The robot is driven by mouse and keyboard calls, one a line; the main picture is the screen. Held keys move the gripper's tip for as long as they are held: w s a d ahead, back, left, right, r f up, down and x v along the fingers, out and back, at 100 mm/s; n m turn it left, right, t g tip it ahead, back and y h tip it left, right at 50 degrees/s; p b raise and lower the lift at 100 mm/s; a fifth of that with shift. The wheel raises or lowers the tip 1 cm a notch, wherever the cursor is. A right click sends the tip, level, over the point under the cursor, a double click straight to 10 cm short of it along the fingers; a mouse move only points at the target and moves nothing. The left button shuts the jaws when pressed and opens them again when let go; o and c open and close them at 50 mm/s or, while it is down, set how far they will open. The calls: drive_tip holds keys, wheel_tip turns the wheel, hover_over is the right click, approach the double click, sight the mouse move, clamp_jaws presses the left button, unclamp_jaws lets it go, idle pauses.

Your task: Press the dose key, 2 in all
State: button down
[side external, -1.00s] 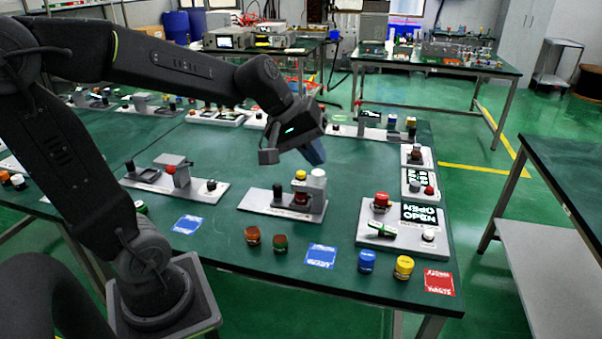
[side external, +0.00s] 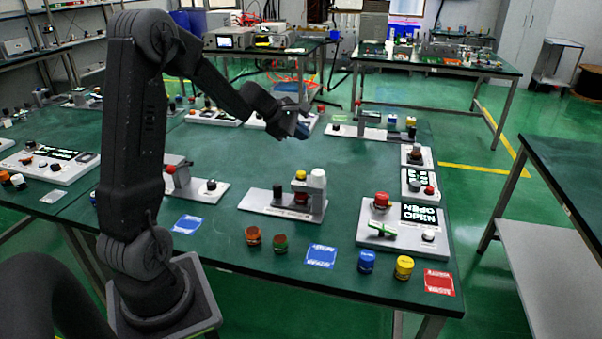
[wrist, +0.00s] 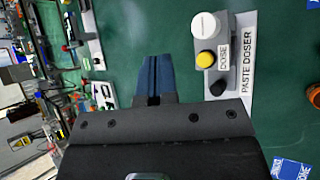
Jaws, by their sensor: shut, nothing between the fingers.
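The paste doser (side external: 280,205) is a pale base plate with a grey body near the middle of the table.
A panel with a red button and display (side external: 420,215) stands right of the doser. Brown jars (side external: 253,236), a blue jar (side external: 366,261), a yellow jar (side external: 404,267) and a red card (side external: 439,282) lie along the front edge.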

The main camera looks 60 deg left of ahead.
sight(301, 173)
drive_tip(key=shift+d+f, duration=0.1)
drive_tip(key=shift+f, duration=4.3)
drive_tip(key=shift+f, duration=0.1)
drive_tip(key=shift+f, duration=0.3)
drive_tip(key=shift+f, duration=0.55)
drive_tip(key=shift+r, duration=0.95)
drive_tip(key=shift+r, duration=2.55)
